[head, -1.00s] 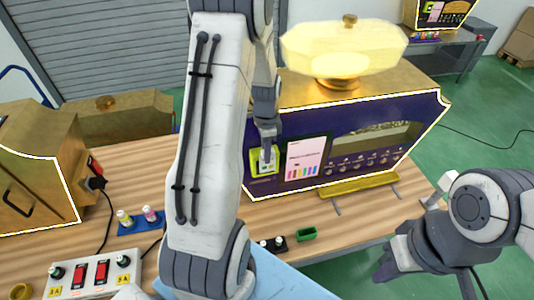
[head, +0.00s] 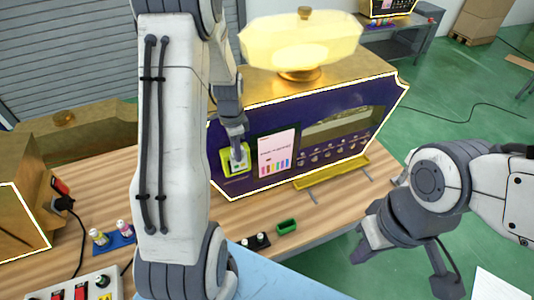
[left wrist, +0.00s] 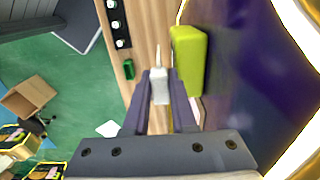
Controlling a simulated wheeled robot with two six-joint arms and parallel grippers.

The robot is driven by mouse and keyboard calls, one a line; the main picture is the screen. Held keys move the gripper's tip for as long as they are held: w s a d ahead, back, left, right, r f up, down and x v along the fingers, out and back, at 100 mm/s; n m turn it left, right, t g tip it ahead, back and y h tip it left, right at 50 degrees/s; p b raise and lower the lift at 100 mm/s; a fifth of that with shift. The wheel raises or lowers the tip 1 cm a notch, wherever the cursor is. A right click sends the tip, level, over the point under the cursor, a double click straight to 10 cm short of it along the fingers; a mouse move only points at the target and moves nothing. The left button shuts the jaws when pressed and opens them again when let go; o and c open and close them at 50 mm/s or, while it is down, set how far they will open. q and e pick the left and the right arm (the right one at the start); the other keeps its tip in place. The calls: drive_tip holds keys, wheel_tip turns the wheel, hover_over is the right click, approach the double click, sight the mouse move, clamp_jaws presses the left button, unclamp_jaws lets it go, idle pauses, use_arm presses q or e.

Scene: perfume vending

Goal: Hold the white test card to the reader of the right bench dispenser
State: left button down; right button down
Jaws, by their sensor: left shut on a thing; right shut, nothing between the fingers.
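The right bench dispenser (head: 345,120) is a purple machine with gold trim, outlined in light, on the wooden bench. Its yellow-green reader (head: 227,163) is at the left of its front, beside a screen (head: 277,153). My left gripper (head: 236,150) is in front of the reader and partly hides it. In the left wrist view it is shut on the white test card (left wrist: 159,88), and the reader (left wrist: 188,60) is close beside the card. I cannot tell whether they touch. My right gripper (head: 368,246) is shut and empty, to the right of the bench's front edge.
A small green tray (head: 287,227) and a dark holder with white-topped vials (head: 256,241) are near the bench's front edge. A blue holder with bottles (head: 113,239) and a switch panel (head: 78,287) are at left. A gold ledge (head: 332,173) juts below the dispenser.

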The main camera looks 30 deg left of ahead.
use_arm(q)
drive_tip(key=s+d, duration=0.6)
drive_tip(key=d, duration=0.1)
drive_tip(key=shift+s+d, duration=0.25)
drive_tip(key=shift+s, duration=0.1)
idle(0.4)
drive_tip(key=shift+f, duration=0.1)
